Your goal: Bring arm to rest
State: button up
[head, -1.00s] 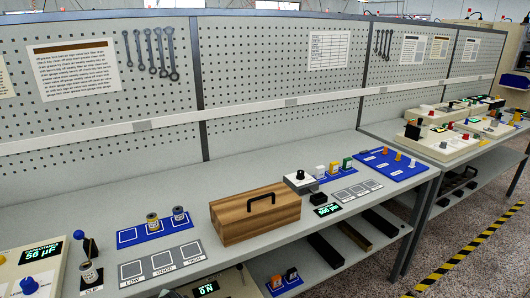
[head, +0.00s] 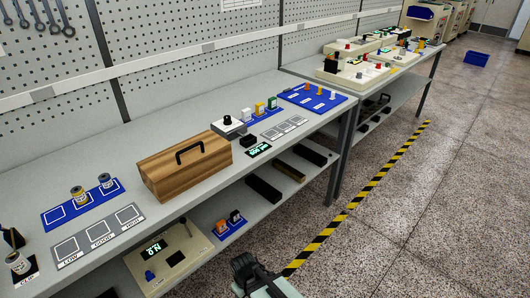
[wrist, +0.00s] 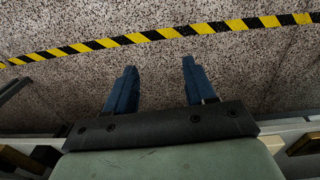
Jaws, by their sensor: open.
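My gripper (wrist: 158,86) is open and empty in the wrist view, its two blue fingers apart and pointing over the speckled floor. In the head view my gripper (head: 243,264) shows at the bottom edge, in front of the bench and below its worktop. It touches nothing that I can see. Its fingertips are hard to make out in the head view.
Floor with a striped tape (head: 357,203) is clear to the right.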

jog(key=s+d+f+m+g+h, duration=0.1)
jog(key=s+d+f+m+g, duration=0.1)
jog(key=s+d+f, duration=0.35)
jog(key=s+d+f+m+g, duration=0.1)
jog(key=s+d+f+m, duration=0.15)
jog(key=d, duration=0.65)
jog(key=s+d+f+m+g+y, duration=0.1)
jog(key=s+d+f+m+g, duration=0.3)
jog(key=s+d, duration=0.5)
jog(key=s+f+m, duration=0.1)
jog(key=s, duration=0.2)
jog(key=shift+f, duration=0.2)
